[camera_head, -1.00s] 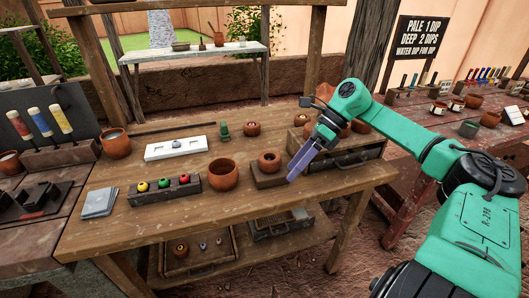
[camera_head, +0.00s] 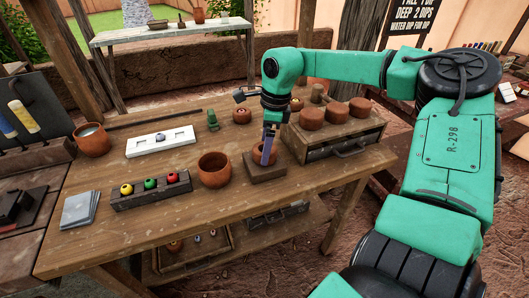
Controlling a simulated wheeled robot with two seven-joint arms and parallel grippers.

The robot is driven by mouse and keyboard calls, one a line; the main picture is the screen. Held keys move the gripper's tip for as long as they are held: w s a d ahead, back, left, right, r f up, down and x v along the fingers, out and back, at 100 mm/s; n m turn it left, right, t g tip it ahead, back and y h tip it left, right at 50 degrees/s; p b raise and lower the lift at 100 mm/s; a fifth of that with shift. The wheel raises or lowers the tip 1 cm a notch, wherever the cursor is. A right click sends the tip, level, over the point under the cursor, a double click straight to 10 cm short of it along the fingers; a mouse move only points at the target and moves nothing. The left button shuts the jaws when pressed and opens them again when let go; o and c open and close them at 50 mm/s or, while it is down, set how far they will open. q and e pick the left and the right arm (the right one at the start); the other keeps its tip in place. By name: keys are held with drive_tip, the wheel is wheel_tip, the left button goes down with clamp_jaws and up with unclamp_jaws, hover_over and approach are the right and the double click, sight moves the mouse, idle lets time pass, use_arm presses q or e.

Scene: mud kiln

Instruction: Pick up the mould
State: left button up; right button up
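A round terracotta piece (camera_head: 256,159) sits on a dark square block (camera_head: 264,176) near the middle of the table. My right gripper (camera_head: 266,161) points down over it, its purple finger partly covering the piece. Whether the finger touches the piece, and how far apart the fingers are, I cannot tell. A white slab with recesses (camera_head: 145,146) and a small grey lump lies at the left. I cannot tell for sure which of these is the mould. My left gripper is not in view.
A terracotta bowl (camera_head: 214,171) stands just left of the block. A rack (camera_head: 150,192) of coloured balls lies at the front left. A drawer chest (camera_head: 335,141) with several round clay pieces stands at the right. A green figure (camera_head: 212,120) stands behind.

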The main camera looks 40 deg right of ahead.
drive_tip(key=shift+w+f, duration=0.2)
drive_tip(key=shift+f, duration=0.85)
drive_tip(key=c, duration=1.3)
wheel_tip(320, 180, up, 25)
drive_tip(key=p, duration=0.6)
drive_tip(key=shift+f+p, duration=0.2)
drive_tip(key=shift+p, duration=0.15)
